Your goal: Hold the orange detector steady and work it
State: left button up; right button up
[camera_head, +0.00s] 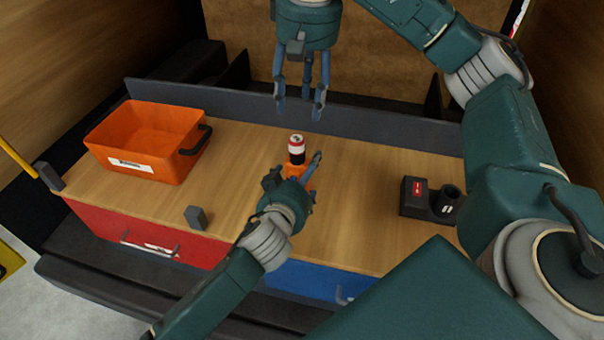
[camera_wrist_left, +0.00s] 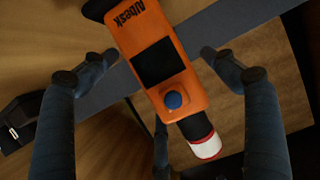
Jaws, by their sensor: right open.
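The orange detector (camera_head: 309,178) stands about upright on the wooden bench top, with a black neck and a red and white cap at its upper end. In the left wrist view the detector (camera_wrist_left: 143,38) shows a dark screen and a blue button (camera_wrist_left: 173,100). My left gripper (camera_head: 293,170) is at the detector, partly hiding its body; in the wrist view its fingers (camera_wrist_left: 160,58) are spread on both sides, with gaps between fingertips and casing. My right gripper (camera_head: 300,112) hangs above and behind the cap, open and empty, fingers pointing down.
An orange bin (camera_head: 115,160) with a black handle stands at the left. A black holder (camera_head: 417,197) with a round socket sits at the right. A small grey block (camera_head: 196,217) is near the front edge. A low dark rail (camera_head: 225,104) runs along the back.

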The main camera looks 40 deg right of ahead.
pick_arm(q)
jog(key=v, duration=1.2)
jog(key=shift+a+f, duration=0.1)
jog(key=shift+a, duration=0.05)
